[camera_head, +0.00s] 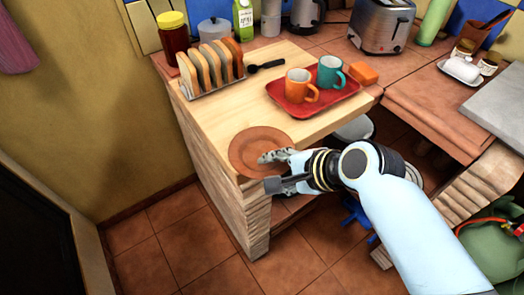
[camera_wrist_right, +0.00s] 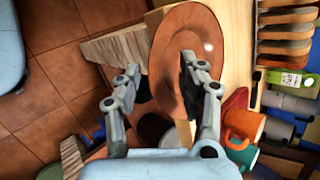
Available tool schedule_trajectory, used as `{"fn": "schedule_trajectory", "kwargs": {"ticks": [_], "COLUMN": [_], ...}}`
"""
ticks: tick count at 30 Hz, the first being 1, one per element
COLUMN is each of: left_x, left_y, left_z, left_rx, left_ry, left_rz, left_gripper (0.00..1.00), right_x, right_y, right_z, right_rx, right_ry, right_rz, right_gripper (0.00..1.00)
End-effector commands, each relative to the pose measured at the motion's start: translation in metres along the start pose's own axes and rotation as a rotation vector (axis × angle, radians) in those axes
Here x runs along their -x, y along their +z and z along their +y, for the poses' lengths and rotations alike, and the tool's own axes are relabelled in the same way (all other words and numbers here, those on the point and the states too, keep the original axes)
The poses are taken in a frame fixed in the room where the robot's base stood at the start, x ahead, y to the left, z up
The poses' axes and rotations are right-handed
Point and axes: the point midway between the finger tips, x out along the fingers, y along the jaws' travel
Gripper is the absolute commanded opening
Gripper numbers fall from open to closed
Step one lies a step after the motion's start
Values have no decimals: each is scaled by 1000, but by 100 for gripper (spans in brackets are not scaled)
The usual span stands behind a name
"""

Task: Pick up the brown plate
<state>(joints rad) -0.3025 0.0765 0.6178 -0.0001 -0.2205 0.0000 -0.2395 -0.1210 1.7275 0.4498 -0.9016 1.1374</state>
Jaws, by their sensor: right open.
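The brown plate (camera_head: 256,146) lies flat near the front left corner of the wooden counter top (camera_head: 218,112). In the right wrist view, the plate (camera_wrist_right: 190,30) fills the upper middle. My right gripper (camera_head: 276,170) is at the plate's near right rim. In the right wrist view, the gripper (camera_wrist_right: 163,75) is open, with one finger over the plate and the other beyond its rim, off the counter's edge. Whether the fingers touch the plate cannot be told. My left gripper is not in view.
A red tray (camera_head: 345,99) holds an orange mug (camera_head: 298,86) and a teal mug (camera_head: 330,72) behind the plate. A toast rack (camera_head: 211,67), a dark utensil (camera_head: 266,66) and an orange block (camera_head: 363,73) are also on the counter. Floor lies open at left.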

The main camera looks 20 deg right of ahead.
Motion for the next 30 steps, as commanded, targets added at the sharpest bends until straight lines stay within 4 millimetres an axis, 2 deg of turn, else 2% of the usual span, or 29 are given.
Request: {"fn": "schedule_trajectory", "kwargs": {"ticks": [8, 18, 30], "left_x": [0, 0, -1], "left_y": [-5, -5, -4], "left_z": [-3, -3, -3], "left_rx": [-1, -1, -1], "left_ry": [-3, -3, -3], "left_rz": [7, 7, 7], "left_gripper": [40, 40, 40], "right_x": [-6, -5, -6], "right_y": [0, 0, 0], "right_z": [1, 1, 2], "right_rx": [1, 1, 0], "right_ry": [1, 1, 4], "right_rz": [1, 0, 1], "right_gripper": [41, 0, 0]}}
